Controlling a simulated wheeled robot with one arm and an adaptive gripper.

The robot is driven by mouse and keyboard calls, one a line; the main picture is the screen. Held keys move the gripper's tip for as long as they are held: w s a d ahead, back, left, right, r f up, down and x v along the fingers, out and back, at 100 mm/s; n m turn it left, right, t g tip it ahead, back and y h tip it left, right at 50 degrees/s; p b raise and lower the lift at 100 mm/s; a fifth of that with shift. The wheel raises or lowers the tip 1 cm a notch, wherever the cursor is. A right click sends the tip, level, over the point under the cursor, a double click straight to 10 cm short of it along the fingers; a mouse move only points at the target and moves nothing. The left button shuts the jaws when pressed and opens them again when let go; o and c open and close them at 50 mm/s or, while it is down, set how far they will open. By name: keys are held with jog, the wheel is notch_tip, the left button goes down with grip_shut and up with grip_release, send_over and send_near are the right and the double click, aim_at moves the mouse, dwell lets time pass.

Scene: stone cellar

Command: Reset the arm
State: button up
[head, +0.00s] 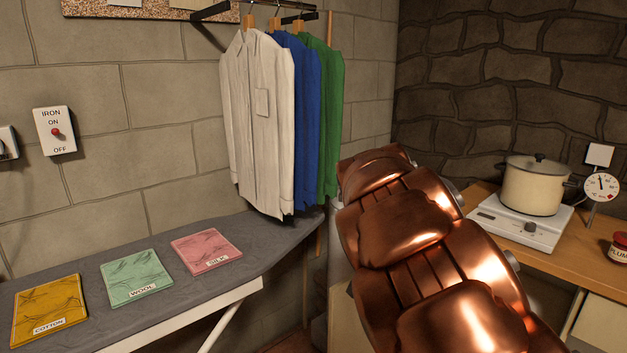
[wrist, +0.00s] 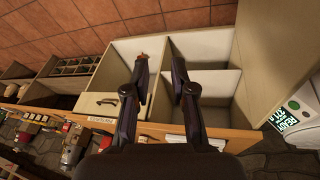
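My gripper (wrist: 160,62) shows in the wrist view with its two dark fingers apart and nothing seen between them. It points over a pale divided box (wrist: 198,82), whose compartments lie beyond and around the fingers. I cannot tell how far the fingertips are from it. In the head view my copper arm (head: 410,230) fills the lower right of the middle; my gripper is out of sight there.
In the head view, an ironing board (head: 235,275) bears yellow, green and pink cloths. White, blue and green shirts (head: 258,125) hang above. At right, a pot (head: 533,190) stands on a hotplate (head: 520,225) on a wooden counter. The wrist view shows a green display (wrist: 292,118).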

jog(key=s+f+n+g+y+b, duration=0.15)
jog(key=s+f+n+b, duration=0.45)
jog(key=s+f, duration=0.7)
jog(key=s+f+n+g+y+b, duration=0.1)
jog(key=s+f+n+y+b, duration=0.2)
jog(key=s+f+n+b, duration=0.95)
jog(key=s+r+m+p, duration=0.2)
jog(key=r+m+p, duration=0.1)
jog(key=r+p, duration=1.2)
jog(key=s+r+m+p, duration=0.3)
jog(key=r+p, duration=1.2)
jog(key=p, duration=0.1)
jog(key=shift+a+r+t, duration=0.15)
jog(key=shift+t, duration=0.3)
jog(key=shift+h, duration=0.25)
